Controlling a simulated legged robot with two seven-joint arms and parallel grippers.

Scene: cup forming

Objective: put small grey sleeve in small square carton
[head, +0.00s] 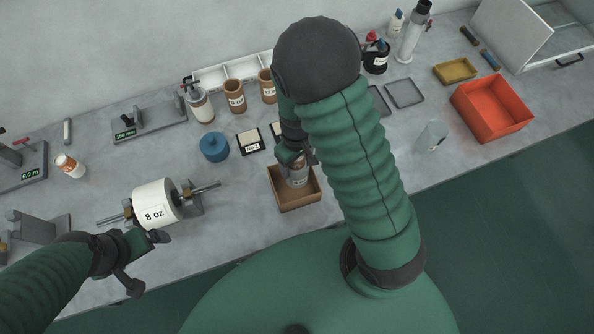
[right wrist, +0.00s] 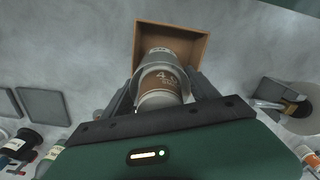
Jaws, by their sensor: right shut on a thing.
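The small grey sleeve (right wrist: 158,98), with a brown 4 oz label, is between the fingers of my right gripper (right wrist: 162,92). In the head view the sleeve (head: 297,179) is at the small square carton (head: 301,202), an open brown box at the table's front. The right wrist view shows the carton (right wrist: 204,37) just beyond the sleeve. A pale piece with dark marks (right wrist: 157,53) shows past the sleeve; I cannot tell if it is separate. Contact with the carton floor is unclear. My left gripper (head: 147,262) is open and empty at lower left.
A white 8 oz roll (head: 153,214) on a stand is near my left gripper. An orange bin (head: 494,106) stands at right, with a clear cup (head: 432,137) nearby.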

